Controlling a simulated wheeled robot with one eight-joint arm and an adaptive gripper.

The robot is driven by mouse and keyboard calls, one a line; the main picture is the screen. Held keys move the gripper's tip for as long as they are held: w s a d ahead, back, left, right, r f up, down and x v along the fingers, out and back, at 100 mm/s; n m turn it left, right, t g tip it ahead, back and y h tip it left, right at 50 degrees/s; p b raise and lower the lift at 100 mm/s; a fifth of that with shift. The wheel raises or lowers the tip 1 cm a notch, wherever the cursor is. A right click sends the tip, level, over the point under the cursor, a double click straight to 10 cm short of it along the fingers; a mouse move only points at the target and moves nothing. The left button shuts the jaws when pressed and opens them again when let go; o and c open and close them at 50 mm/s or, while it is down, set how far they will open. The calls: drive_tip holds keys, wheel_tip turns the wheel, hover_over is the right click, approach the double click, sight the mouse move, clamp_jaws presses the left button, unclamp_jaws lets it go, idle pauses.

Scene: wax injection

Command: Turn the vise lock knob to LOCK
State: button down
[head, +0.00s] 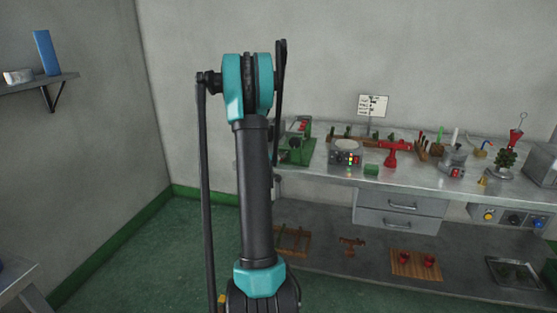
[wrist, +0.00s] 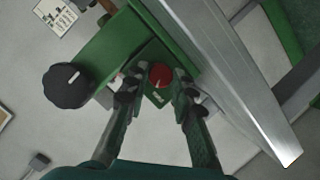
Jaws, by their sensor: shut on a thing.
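The red lock knob (wrist: 161,74) sits on a green plate of the green machine (wrist: 108,48) in the wrist view. A small pale mark shows on its face, and a label too small to read lies beside it. My gripper (wrist: 154,88) has its two dark fingers on either side of the knob and is shut on it. In the head view the green machine (head: 297,146) stands at the left end of the bench, partly behind my arm. My gripper and the knob are hidden there.
A round black knob (wrist: 68,86) stands out from the green machine, left of my fingers. The metal bench (head: 430,182) carries a control box (head: 345,154), a red tool (head: 395,152) and several other items to the right. A sign (head: 373,105) stands at the back.

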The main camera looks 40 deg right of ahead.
drive_tip(key=m+t+y, duration=0.1)
drive_tip(key=m, duration=0.1)
drive_tip(key=shift+s+d+m, duration=0.1)
drive_tip(key=shift+m, duration=0.3)
drive_tip(key=m+t+y, duration=0.1)
drive_tip(key=m, duration=0.1)
drive_tip(key=shift+s+m, duration=0.1)
drive_tip(key=shift+m, duration=0.2)
drive_tip(key=m+t, duration=0.1)
drive_tip(key=m, duration=0.1)
drive_tip(key=m+t+y, duration=0.1)
drive_tip(key=m, duration=0.1)
drive_tip(key=shift+s+d+f+m+t, duration=0.1)
drive_tip(key=shift+d+m+t, duration=0.05)
drive_tip(key=shift+m+t, duration=0.15)
drive_tip(key=c, duration=1.3)
unclamp_jaws()
drive_tip(key=shift+s, duration=0.1)
